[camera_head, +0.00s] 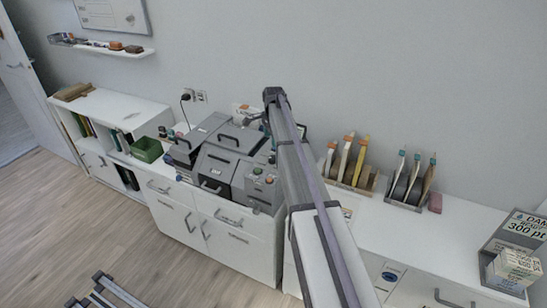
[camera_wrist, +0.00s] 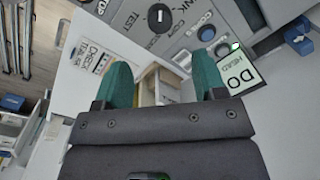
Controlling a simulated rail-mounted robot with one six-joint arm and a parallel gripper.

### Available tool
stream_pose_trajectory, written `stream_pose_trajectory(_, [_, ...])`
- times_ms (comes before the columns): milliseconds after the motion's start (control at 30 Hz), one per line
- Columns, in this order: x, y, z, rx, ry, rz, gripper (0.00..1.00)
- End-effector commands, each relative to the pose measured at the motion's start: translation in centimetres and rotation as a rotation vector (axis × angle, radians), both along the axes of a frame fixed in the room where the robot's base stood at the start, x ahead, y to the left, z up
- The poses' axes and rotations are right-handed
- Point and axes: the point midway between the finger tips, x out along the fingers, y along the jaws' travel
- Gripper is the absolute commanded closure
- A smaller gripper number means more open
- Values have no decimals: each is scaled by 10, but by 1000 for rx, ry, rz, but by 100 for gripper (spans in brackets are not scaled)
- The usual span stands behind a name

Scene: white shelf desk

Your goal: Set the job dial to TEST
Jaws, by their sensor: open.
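The job dial (camera_wrist: 160,17) is a round dark knob with a pale mark, set in a grey panel (camera_wrist: 181,38) at the top of the wrist view. The word TEST is printed to its left; other lettering to its right is only partly readable. I cannot tell which label the dial points at. My gripper (camera_wrist: 162,64) is open and empty. Its two green fingers point toward the panel, one on each side of the dial in the picture and apart from it. In the head view my arm hides the area behind it, and I cannot make out the dial there.
A blue button (camera_wrist: 206,33) and a lit green lamp (camera_wrist: 235,45) sit right of the dial. Grey machines (camera_head: 220,157) crowd the left desk. File racks (camera_head: 349,172) and stacked boxes (camera_head: 516,266) stand on the right desk.

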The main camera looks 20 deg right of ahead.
Motion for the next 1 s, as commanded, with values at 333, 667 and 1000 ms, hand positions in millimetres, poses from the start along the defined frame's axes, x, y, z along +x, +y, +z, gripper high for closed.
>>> stream_pose_trajectory(333, [3, 1, -80, 0, 0, 3, 36])
stream_pose_trajectory(667, [4, 1, -105, 0, 0, 3, 36])
stream_pose_trajectory(1000, [4, 1, -103, 0, 0, 4, 54])
